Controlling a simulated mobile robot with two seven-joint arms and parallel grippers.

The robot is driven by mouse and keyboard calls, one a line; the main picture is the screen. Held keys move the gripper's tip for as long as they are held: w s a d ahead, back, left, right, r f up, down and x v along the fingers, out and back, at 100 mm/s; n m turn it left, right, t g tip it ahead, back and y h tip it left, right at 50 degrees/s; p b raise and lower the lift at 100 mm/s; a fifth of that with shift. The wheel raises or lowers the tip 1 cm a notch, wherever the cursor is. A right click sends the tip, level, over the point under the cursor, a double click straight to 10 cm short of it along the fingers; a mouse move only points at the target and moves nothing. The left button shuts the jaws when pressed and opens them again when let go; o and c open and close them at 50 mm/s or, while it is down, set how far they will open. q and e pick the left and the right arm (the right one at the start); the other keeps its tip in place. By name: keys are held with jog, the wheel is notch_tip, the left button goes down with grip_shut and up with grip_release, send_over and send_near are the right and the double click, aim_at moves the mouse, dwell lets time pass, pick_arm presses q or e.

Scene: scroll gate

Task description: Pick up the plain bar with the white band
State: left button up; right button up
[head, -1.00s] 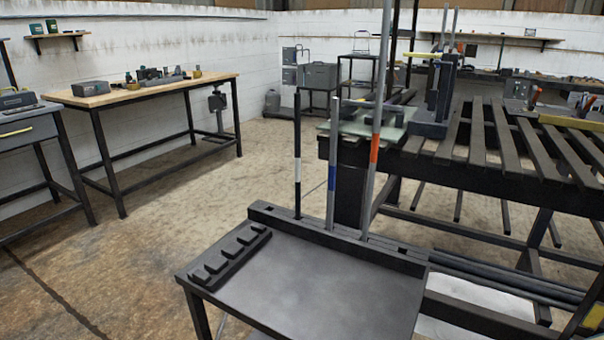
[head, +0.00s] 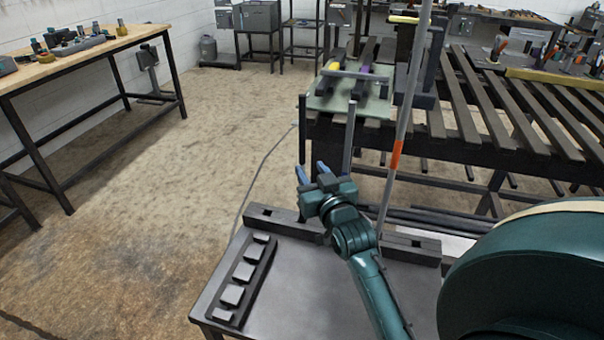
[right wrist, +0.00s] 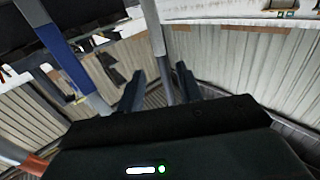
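My right gripper (head: 312,172) is at this bar, about mid-height. In the right wrist view, a bar (right wrist: 161,50) passes between the open fingers, with gaps on both sides. The blue-band bar (right wrist: 65,58) is left of them there; in the head view this bar (head: 349,140) stands just right of the gripper. The orange-band bar (head: 404,105) stands further right. My left gripper is not in view.
The rack's dark tabletop (head: 300,300) carries a block with several raised pads (head: 243,272) at left. A slatted bench (head: 470,140) with a pale green plate (head: 375,107) is close behind. Floor at left is clear up to a wooden workbench (head: 90,48).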

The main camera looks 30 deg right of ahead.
aim_at(304, 161)
jog(key=x, duration=0.5)
jog(key=shift+w+a+f, duration=0.1)
jog(key=shift+w+f, duration=0.05)
jog(key=shift+w, duration=0.25)
grip_shut()
dwell(0.4)
